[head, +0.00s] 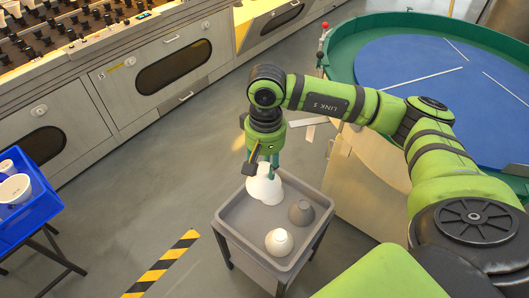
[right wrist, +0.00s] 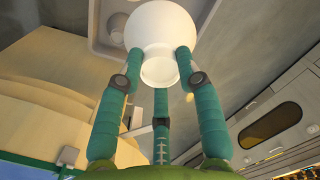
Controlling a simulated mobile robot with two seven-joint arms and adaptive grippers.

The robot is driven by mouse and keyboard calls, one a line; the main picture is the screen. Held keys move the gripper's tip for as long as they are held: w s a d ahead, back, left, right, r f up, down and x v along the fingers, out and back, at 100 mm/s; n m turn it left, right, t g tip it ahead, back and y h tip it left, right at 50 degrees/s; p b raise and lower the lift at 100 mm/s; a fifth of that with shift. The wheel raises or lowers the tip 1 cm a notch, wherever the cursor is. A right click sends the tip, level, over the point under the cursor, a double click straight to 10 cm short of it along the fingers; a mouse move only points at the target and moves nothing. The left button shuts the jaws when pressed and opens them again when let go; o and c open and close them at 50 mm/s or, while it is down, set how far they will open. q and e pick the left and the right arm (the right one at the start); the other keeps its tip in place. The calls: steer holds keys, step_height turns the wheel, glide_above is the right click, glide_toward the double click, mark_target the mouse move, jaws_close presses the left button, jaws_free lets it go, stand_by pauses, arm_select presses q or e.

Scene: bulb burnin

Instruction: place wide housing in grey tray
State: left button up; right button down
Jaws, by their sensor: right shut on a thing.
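My right gripper (head: 264,166) is shut on a white wide housing (head: 264,189) at the far left part of the grey tray (head: 229,221). In the right wrist view the fingers close around the narrow neck of the housing (right wrist: 160,40), and its wide round body points away from the palm. Whether the housing touches the tray floor I cannot tell. My left gripper is not in view.
A blue crate (head: 33,222) with white housings stands on a stand at the left. A green-rimmed round table (head: 345,62) with a blue top is at the upper right. A long bench of sockets (head: 110,65) runs along the back. Black-yellow tape (head: 162,264) marks the floor.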

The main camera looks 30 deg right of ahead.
steer(key=w+d+f+m+b, duration=0.2)
steer(key=d+f+b, duration=0.2)
steer(key=f, duration=0.5)
steer(key=m+b, duration=0.1)
steer(key=m, duration=0.1)
glide_toward(248, 220)
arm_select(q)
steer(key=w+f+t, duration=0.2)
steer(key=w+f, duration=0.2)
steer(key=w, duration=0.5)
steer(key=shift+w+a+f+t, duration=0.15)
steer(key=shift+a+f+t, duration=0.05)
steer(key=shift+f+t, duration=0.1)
arm_select(e)
steer(key=shift+a+f, duration=0.1)
steer(key=shift+f, duration=0.75)
steer(key=shift+s, duration=0.1)
steer(key=shift+f+b, duration=0.25)
steer(key=shift+b, duration=0.1)
steer(key=c, duration=0.8)
jaws_free()
steer(key=shift+r, duration=0.1)
steer(key=shift+c, duration=0.2)
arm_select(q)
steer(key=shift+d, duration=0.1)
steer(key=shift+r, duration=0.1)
arm_select(e)
steer(key=shift+r, duration=0.1)
